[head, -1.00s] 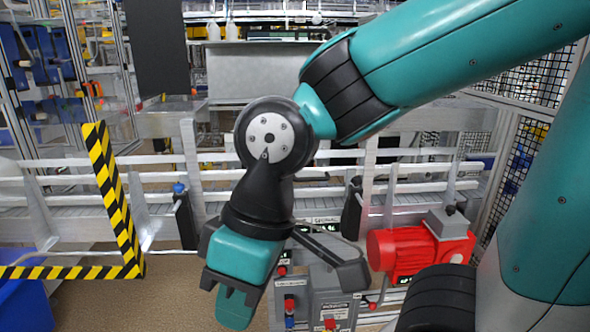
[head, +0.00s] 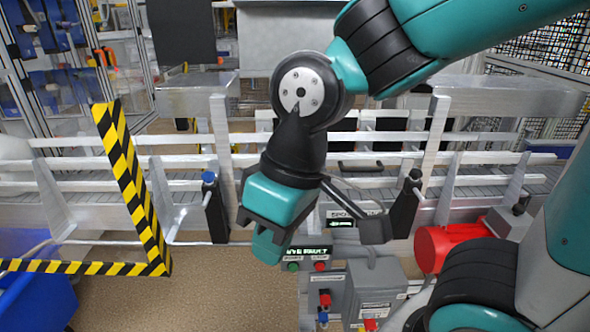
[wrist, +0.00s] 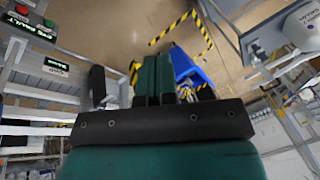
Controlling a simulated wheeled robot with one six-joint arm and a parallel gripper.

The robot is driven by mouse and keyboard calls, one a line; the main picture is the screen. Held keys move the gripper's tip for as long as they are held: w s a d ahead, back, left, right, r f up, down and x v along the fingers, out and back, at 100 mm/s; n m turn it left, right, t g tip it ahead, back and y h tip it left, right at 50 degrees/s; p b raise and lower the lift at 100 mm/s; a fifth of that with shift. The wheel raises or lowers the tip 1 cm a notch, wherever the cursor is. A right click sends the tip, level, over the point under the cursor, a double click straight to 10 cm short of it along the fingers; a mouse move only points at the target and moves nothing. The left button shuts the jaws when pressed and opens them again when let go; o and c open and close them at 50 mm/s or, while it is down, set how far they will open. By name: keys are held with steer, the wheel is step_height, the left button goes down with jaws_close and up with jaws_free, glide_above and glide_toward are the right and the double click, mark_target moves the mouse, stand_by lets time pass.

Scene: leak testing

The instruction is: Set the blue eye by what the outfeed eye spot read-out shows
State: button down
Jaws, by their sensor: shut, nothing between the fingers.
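My gripper (head: 267,247) is shut and empty, pointing down in front of the conveyor, left of the control panel. Its teal fingers (wrist: 153,78) also show in the wrist view. A label starting "SPO" (head: 352,213) sits above a small green read-out (head: 341,223), partly covered by my gripper's bracket; its value is unreadable. A blue-capped sensor post (head: 209,178) stands left of my gripper at the rail. A blue knob (head: 323,317) sits below a red one (head: 325,298) on the panel. I cannot tell which blue part is the blue eye.
A display ending "FAULT" (head: 308,251) has green and red buttons beneath. A grey box (head: 375,285) stands right of the panel, a red motor (head: 440,246) further right. A yellow-black striped barrier (head: 130,180) and blue bin (head: 30,300) are left. Open floor lies between.

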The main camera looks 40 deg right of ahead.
steer(key=w+d+m+t+h+p, duration=0.1)
steer(key=w+d+m+h+p, duration=0.1)
steer(key=w+d+m+h, duration=0.6)
steer(key=w+d+m+t+h+p, duration=0.1)
steer(key=w+d+m+h, duration=0.3)
steer(key=w, duration=0.7)
steer(key=d+f+n+y+p, duration=0.1)
steer(key=d+f+p, duration=0.3)
steer(key=d+f, duration=0.4)
steer(key=shift+w+d+f+y, duration=0.2)
steer(key=shift+w+d+y, duration=0.05)
steer(key=shift+d+y, duration=0.35)
